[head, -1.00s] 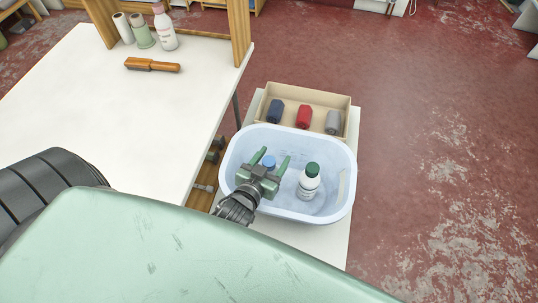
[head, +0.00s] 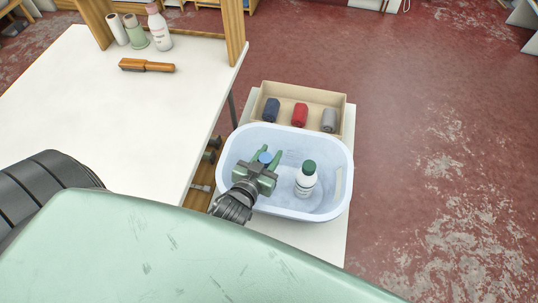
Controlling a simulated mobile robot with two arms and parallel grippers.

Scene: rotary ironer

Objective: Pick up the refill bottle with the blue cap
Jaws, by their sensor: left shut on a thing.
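The refill bottle with the blue cap (head: 265,157) stands in the light blue basin (head: 343,201); mostly its cap shows, and its body is hidden behind my gripper. My left gripper (head: 266,157) reaches into the left part of the basin, its green fingers shut on the blue-capped bottle, one on each side. A white bottle with a green cap (head: 306,181) stands in the basin to the right, apart from the gripper. My right gripper is not in view.
A beige tray (head: 344,112) with a blue, a red and a grey roll stands behind the basin. A white table (head: 100,95) at left holds a wooden-handled brush (head: 147,65), a pink-and-white bottle (head: 159,28) and spools. Open red floor lies to the right.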

